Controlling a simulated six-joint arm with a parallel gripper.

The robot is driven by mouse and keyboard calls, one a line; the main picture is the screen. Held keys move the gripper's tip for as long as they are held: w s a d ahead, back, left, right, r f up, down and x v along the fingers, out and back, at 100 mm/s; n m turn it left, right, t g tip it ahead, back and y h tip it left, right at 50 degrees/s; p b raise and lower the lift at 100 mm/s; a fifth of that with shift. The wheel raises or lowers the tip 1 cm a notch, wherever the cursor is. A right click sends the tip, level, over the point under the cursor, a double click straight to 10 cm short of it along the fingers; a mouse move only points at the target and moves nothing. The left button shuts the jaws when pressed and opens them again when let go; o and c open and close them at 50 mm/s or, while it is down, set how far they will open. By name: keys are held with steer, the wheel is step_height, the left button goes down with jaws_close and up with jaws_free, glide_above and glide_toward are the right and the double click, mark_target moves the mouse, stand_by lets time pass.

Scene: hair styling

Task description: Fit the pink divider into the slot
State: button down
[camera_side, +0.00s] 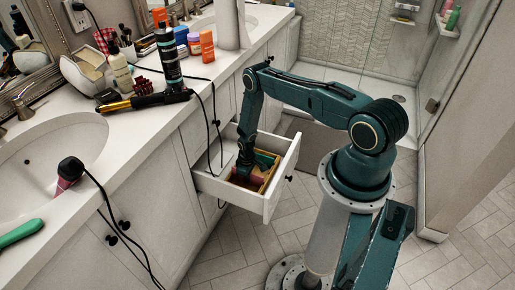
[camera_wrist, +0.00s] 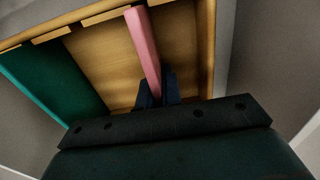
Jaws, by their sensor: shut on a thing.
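The pink divider (camera_wrist: 142,48) shows in the wrist view as a long flat bar running from the top middle down to my gripper (camera_wrist: 157,92). My gripper is shut on its near end. The divider is over or inside a wooden organizer (camera_wrist: 98,60) with notches along its far wall. Its far end is near that notched wall; I cannot tell whether it sits in a slot. In the side view my gripper (camera_side: 243,172) reaches down into the open drawer, and a pink patch (camera_side: 258,182) shows beside it. A green divider (camera_wrist: 45,75) stands at the left of the organizer.
The open white drawer (camera_side: 235,202) surrounds the organizer, with its walls close to my gripper.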

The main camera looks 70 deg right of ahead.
steer(key=shift+f, duration=0.2)
steer(key=c, duration=1.6)
jaws_free()
steer(key=shift+o, duration=0.2)
steer(key=shift+r, duration=0.1)
steer(key=shift+r, duration=6)
